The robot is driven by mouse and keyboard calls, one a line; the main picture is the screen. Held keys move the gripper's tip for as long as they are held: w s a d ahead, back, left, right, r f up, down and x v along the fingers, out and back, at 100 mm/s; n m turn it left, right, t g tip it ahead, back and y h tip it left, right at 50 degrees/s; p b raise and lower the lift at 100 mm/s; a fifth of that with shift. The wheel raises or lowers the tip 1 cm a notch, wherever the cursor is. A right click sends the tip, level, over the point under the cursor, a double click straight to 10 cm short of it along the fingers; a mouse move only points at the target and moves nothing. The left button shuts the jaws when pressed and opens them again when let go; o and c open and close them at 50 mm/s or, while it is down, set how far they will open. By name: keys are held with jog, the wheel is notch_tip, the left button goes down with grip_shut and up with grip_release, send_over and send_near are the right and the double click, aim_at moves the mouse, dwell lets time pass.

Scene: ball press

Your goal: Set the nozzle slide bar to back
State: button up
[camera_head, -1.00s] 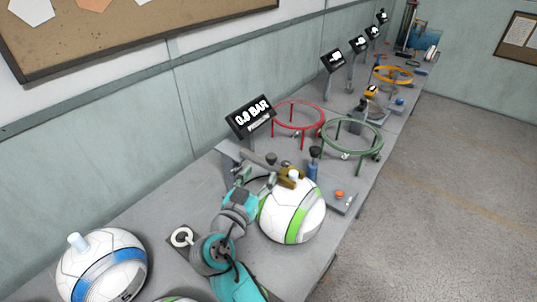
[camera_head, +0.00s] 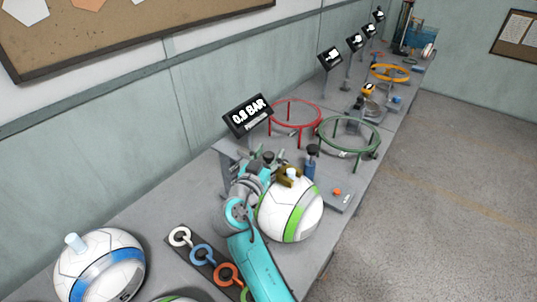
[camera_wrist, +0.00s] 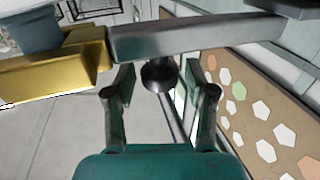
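The nozzle slide bar shows in the wrist view as a grey bar (camera_wrist: 190,40) across the top, with a brass block (camera_wrist: 55,65) at its left end. A dark round knob (camera_wrist: 158,76) lies between the fingers of my gripper (camera_wrist: 160,88). The fingers are open, with a gap on each side of the knob. In the head view my gripper (camera_head: 262,165) is at the station behind the white and green ball (camera_head: 291,212). The brass nozzle block (camera_head: 287,177) is at the top of this ball. My arm hides much of the bar there.
A display (camera_head: 248,116) reads 0.8 BAR. A blue pump-like cylinder (camera_head: 311,165) and an orange button (camera_head: 337,191) stand right of the ball. Red (camera_head: 295,109) and green (camera_head: 349,132) ring stands are behind. A blue-striped ball (camera_head: 100,265) and a ring-tag strip (camera_head: 202,255) lie in front.

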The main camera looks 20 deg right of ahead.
aim_at(240, 149)
grip_shut()
jog(key=w+a, duration=0.4)
jog(key=w, duration=0.1)
jog(key=w+a, duration=0.2)
jog(key=w, duration=0.1)
jog(key=shift+w, duration=0.1)
jog(key=shift+a, duration=0.1)
jog(key=shift+w+r, duration=0.1)
jog(key=shift+o, duration=1.5)
grip_release()
jog(key=shift+a, duration=0.1)
jog(key=v, duration=1.1)
jog(key=shift+s+a, duration=0.25)
jog(key=shift+s, duration=0.1)
